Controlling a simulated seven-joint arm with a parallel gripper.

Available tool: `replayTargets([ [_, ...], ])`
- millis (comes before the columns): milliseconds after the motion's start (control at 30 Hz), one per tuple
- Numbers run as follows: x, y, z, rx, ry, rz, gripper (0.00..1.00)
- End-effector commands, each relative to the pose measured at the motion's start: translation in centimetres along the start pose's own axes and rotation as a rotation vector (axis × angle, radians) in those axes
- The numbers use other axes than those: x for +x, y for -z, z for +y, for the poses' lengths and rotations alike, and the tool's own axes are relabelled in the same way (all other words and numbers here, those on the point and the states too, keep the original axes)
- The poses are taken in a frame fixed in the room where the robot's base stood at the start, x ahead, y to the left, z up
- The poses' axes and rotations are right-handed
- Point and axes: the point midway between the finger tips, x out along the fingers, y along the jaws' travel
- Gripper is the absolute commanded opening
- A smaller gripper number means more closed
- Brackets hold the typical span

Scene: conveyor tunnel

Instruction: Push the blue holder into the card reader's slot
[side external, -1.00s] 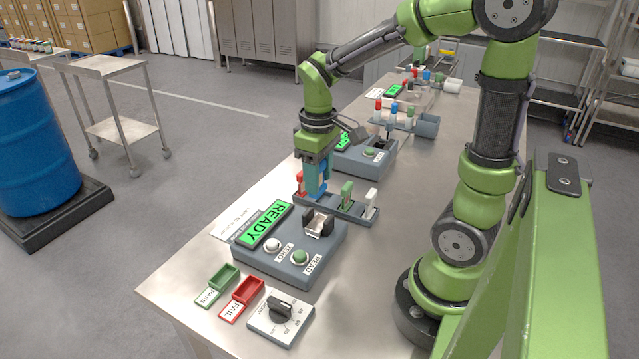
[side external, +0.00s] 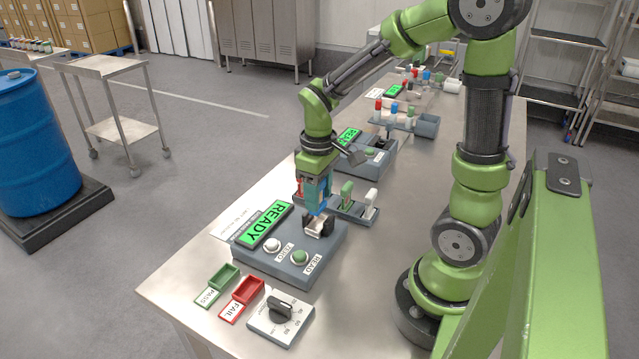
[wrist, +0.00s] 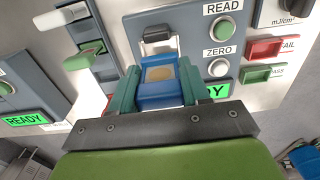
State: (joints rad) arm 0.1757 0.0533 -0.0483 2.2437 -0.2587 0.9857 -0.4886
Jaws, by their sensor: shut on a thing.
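My gripper (side external: 317,192) is shut on the blue holder (wrist: 160,92), which sits between its teal fingers in the wrist view and shows a tan patch. The slot also shows just beyond the holder in the wrist view (wrist: 158,34). The holder's lower end is close to the slot; I cannot tell whether it touches or has entered it. The reader's green display (side external: 267,226) says READY.
A rack with a green holder (side external: 347,192) and a white holder (side external: 370,200) stands behind the reader. White ZERO (side external: 272,244) and green READ (side external: 300,257) buttons are on the reader. Green PASS (side external: 222,277) and red FAIL (side external: 248,290) trays and a dial box (side external: 280,312) lie in front.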

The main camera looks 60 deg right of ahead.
Motion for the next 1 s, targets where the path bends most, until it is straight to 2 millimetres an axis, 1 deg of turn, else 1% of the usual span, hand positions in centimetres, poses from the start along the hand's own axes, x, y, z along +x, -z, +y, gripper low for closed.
replayTargets([
  [367, 0.3, 0.0, 0.0, 0.000, 0.000, 0.000, 0.00],
  [1000, 4.6, 0.0, 0.0, 0.000, 0.001, -0.002, 0.00],
])
